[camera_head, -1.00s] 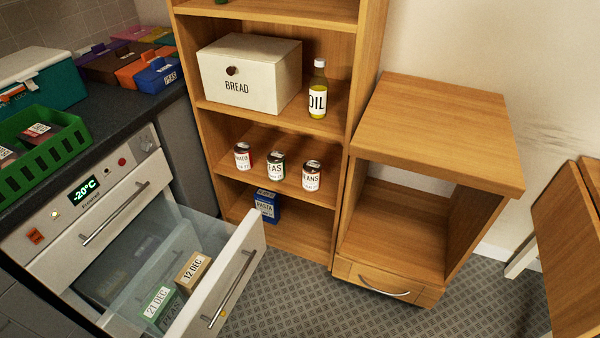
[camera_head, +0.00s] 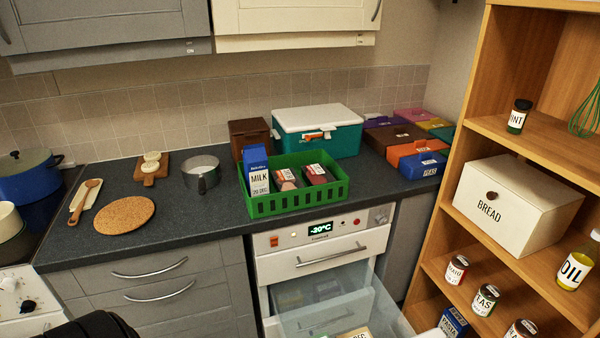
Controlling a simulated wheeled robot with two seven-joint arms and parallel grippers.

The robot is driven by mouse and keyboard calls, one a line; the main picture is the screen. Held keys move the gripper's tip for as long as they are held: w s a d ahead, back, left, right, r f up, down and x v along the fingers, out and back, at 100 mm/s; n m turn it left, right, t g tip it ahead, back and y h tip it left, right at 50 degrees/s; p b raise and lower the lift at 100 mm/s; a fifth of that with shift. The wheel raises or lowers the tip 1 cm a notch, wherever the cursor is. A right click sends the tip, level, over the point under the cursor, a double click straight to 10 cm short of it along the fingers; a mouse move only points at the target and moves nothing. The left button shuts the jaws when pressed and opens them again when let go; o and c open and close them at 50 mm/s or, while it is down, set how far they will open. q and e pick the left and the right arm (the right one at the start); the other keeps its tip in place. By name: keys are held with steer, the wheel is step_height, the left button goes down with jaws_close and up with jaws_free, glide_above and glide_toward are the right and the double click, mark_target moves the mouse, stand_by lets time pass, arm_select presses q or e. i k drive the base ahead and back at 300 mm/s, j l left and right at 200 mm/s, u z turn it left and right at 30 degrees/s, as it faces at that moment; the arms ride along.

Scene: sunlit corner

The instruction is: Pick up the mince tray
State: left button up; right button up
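Two small labelled packs lie in the green basket (camera_head: 298,205) on the dark worktop. One is a pinkish pack (camera_head: 286,181) and the other is a darker pack (camera_head: 317,174) to its right. Their labels are too small to read, so I cannot tell which is the mince tray. A blue and white milk carton (camera_head: 257,170) stands upright at the basket's left end. Neither of my grippers is in view. A black rounded shape at the bottom left edge is cut off, and I cannot tell what it is.
An open freezer drawer (camera_head: 385,312) juts out below the basket. A teal cool box (camera_head: 318,130) stands behind the basket, with a metal pan (camera_head: 201,174) to its left. A wooden shelf unit (camera_head: 540,150) bounds the right. The worktop is clear in front of the pan.

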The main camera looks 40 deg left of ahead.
mark_target(315, 174)
steer(key=u, duration=1.1)
steer(key=i+j+z, duration=0.2)
steer(key=j+z, duration=0.15)
steer(key=z, duration=0.15)
steer(key=i+j+z, duration=0.2)
steer(key=j+z, duration=0.25)
steer(key=i+j+z, duration=0.1)
steer(key=j+z, duration=0.25)
steer(key=z, duration=0.15)
